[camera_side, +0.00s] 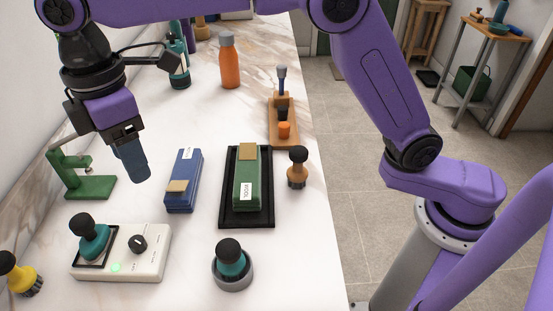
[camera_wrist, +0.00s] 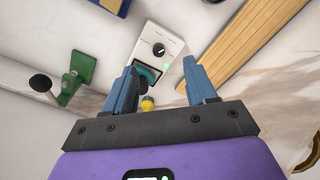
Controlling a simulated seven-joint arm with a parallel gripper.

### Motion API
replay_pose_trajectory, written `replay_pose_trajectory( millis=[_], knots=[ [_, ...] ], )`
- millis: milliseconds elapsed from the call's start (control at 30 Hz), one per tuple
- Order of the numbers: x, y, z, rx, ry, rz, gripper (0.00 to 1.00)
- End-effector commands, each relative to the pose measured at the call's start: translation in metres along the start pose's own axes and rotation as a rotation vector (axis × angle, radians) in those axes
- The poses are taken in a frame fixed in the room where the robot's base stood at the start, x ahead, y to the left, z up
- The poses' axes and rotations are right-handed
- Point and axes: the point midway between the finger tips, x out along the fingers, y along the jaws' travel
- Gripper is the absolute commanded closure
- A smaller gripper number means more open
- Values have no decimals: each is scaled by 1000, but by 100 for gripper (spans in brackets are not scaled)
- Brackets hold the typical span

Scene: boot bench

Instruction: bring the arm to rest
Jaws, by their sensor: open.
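My gripper (camera_side: 132,162) hangs above the left part of the bench in the side view, between the green stand and the blue box. It is clear of the bench top and holds nothing. In the wrist view my gripper (camera_wrist: 164,92) shows two blue fingers spread apart with no object gripped. Past the fingers lies the white control box (camera_wrist: 157,50) with a dark knob and a green light. The same control box (camera_side: 153,262) stands at the front left in the side view, with a teal, black-knobbed tool (camera_side: 95,240) on its framed pad.
A green stand (camera_side: 88,187), a blue box (camera_side: 184,180), a green box (camera_side: 246,180) on a black tray (camera_side: 228,213), a yellow tool (camera_side: 22,276) and a teal tool in a grey ring (camera_side: 232,283) surround the area. An orange bottle (camera_side: 229,62) stands behind. Bare marble lies between them.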

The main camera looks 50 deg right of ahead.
Motion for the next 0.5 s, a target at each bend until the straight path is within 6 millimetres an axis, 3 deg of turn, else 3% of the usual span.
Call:
replay_pose_trajectory(
  millis=[267,500],
  knots=[
    [5,-32,85,102,7,3,44],
    [21,-72,167,190,13,4,44]
  ],
)
